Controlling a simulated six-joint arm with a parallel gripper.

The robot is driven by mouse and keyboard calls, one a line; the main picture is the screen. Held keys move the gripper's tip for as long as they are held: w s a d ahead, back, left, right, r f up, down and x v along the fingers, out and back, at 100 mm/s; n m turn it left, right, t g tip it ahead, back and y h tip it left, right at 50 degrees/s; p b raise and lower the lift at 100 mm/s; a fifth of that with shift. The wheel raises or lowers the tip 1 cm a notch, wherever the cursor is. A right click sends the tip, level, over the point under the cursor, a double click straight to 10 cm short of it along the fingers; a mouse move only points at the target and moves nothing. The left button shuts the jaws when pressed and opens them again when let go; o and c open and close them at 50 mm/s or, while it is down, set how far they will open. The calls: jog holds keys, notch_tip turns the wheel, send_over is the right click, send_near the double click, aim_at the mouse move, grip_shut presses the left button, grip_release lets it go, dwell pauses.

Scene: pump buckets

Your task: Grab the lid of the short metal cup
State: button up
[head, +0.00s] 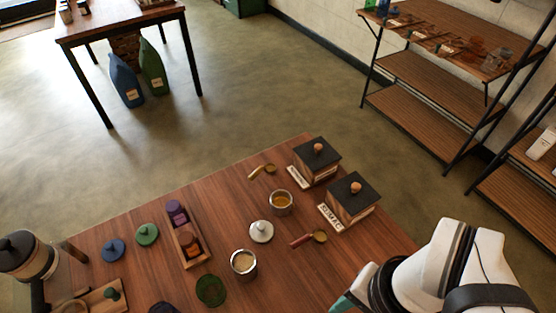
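Two open metal cups stand on the wooden table: one farther back (280,207) and one nearer (243,270). Both have brownish contents. I cannot tell for sure which is the short one. A pale grey lid with a knob (261,231) lies on the table between them, touching neither cup as far as I can see. My white arm enters at the lower right. A teal part at its end (344,302) shows at the bottom edge, right of the cups and lid and apart from them. The fingertips are mostly out of frame or hidden, so their opening is not visible.
Two black-topped wooden boxes (350,206) stand at the back right, with wooden-handled scoops (308,239) near them. A rack of jars (188,243) stands left of the cups. Blue (113,250), green (147,234) and dark green (211,290) lids lie around it. A kettle-like pot (28,257) is far left.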

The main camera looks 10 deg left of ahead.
jog(key=shift+o, duration=1.1)
